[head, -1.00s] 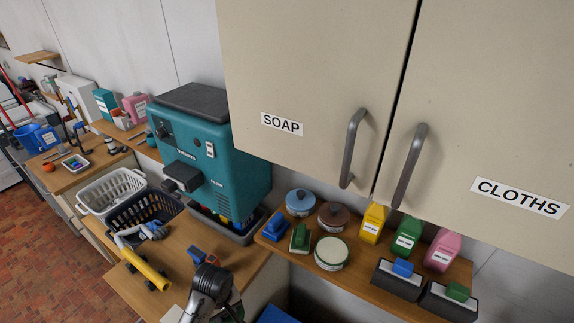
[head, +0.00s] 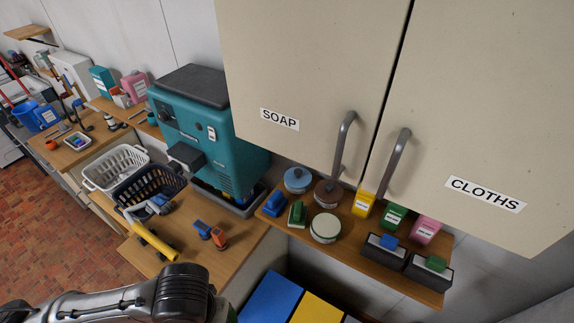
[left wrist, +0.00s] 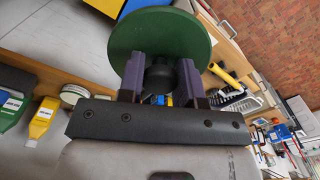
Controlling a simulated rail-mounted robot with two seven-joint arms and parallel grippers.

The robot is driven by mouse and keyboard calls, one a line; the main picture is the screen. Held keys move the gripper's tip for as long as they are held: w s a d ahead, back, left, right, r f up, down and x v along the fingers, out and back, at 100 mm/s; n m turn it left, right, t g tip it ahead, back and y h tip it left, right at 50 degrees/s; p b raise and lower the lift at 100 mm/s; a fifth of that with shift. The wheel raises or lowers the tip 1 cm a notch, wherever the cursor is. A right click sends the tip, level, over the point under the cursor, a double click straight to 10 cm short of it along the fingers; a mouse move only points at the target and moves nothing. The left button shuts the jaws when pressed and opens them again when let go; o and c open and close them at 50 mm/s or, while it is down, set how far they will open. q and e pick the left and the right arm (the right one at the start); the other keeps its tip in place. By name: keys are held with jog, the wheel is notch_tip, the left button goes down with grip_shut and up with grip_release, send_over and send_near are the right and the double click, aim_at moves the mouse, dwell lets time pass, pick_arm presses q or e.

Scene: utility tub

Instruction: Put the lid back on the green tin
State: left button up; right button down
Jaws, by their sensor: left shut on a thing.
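The green lid (left wrist: 160,35) is a round dark-green disc in the left wrist view. My left gripper (left wrist: 160,75) is shut on its dark knob, with one finger on each side. In the head view the green tin (head: 325,228) stands on the wooden shelf under the cupboards, showing a pale round top with a thin green rim. A small pale-topped tin at the left of the left wrist view (left wrist: 73,93) appears to be the same one, apart from the lid. The left gripper's fingers are not visible in the head view. My right gripper is in neither view.
Blue (head: 298,180) and brown (head: 327,194) lidded tins stand behind the green tin. A green-handled brush (head: 297,214) is close on its left. Yellow (head: 363,204), green and pink bottles stand to its right. Cupboard handles (head: 343,146) protrude above the shelf.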

pick_arm(q)
jog(key=w+a+r+n+p, duration=0.1)
jog(key=w+a+r, duration=0.3)
jog(key=r, duration=0.5)
jog(key=shift+w+a+r+p, duration=0.4)
jog(key=shift+a+p, duration=0.1)
jog(key=shift+p, duration=0.4)
